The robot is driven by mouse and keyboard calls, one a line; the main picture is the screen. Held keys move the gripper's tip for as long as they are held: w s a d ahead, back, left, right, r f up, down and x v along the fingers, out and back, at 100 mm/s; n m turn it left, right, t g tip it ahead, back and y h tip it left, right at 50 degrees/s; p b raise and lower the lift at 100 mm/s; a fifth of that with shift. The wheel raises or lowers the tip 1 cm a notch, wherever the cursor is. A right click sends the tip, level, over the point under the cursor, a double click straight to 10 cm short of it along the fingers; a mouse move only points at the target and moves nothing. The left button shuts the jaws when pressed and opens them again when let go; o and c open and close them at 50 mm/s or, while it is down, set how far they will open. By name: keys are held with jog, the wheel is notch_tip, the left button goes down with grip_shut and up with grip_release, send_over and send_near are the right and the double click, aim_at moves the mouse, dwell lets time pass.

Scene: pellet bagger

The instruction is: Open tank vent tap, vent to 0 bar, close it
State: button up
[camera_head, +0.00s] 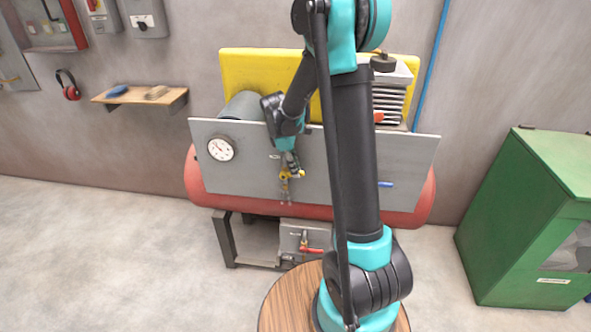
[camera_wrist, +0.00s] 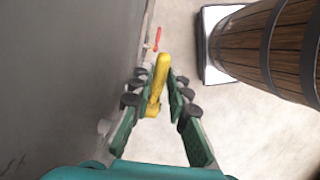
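The grey panel (camera_head: 245,180) stands in front of the red tank (camera_head: 195,190). A yellow-handled tap (camera_head: 284,175) is on the panel's middle. My gripper (camera_head: 293,163) is at the tap. In the wrist view, the yellow handle (camera_wrist: 160,68) stands between the two green fingers of my gripper (camera_wrist: 160,88). The fingers are spread around the handle, with narrow gaps seeming to show at its sides. A round white gauge (camera_head: 221,148) is on the panel's left; its reading is too small to tell. My arm hides part of the panel right of the tap.
A red-handled valve (camera_head: 312,250) sits low under the tank; a red handle (camera_wrist: 157,38) shows beyond the tap. A blue lever (camera_head: 386,184) is on the panel's right. A green cabinet (camera_head: 510,220) stands at right. Floor at left is clear.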

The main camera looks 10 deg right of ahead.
aim_at(287, 173)
jog(key=shift+o, duration=1.3)
jog(key=s+v, duration=0.1)
jog(key=v, duration=1.1)
jog(key=shift+w, duration=0.45)
jog(key=shift+c, duration=0.4)
